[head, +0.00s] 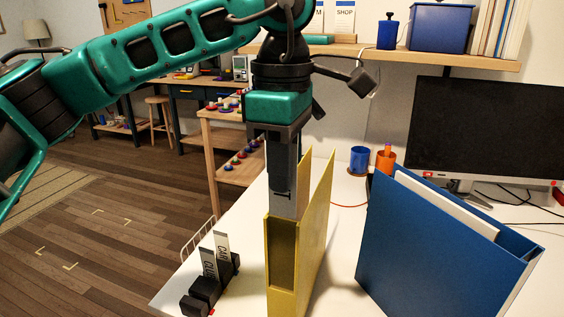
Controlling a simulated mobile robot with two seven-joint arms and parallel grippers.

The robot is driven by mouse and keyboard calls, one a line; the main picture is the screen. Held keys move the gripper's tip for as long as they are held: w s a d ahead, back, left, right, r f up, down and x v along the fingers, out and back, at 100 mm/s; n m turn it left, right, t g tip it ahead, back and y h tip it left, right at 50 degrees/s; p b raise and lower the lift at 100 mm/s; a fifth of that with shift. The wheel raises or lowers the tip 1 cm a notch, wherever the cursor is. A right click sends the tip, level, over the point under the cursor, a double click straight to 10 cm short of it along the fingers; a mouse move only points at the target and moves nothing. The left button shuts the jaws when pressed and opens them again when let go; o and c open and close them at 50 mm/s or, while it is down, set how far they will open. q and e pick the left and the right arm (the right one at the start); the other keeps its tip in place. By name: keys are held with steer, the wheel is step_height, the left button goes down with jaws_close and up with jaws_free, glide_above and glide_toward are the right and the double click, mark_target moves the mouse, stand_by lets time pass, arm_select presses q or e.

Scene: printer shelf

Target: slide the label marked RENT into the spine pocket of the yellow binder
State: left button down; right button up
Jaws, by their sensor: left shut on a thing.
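The yellow binder (312,240) stands upright on the white table, its spine (283,298) facing me with a dark pocket. My left gripper (283,185) points down directly above the spine and is shut on a pale narrow label (284,207). The label hangs upright, its lower end at the top of the spine. I cannot tell whether that end is inside the pocket. The fingers hide most of its print, so RENT is not readable. My right gripper is not in view.
A black holder (200,295) with two other upright labels stands left of the binder, near the table's edge. A large blue binder (430,255) stands open at the right. Blue (359,159) and orange (386,161) cups and a monitor (490,128) are behind.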

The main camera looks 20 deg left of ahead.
mark_target(281, 216)
arm_select(q)
steer(key=shift+f+b, duration=2)
steer(key=shift+f, duration=0.8)
stand_by(0.9)
steer(key=c, duration=0.7)
jaws_free()
steer(key=shift+c, duration=0.2)
steer(key=shift+r+p, duration=2.75)
steer(key=shift+r, duration=0.85)
steer(key=shift+f, duration=0.1)
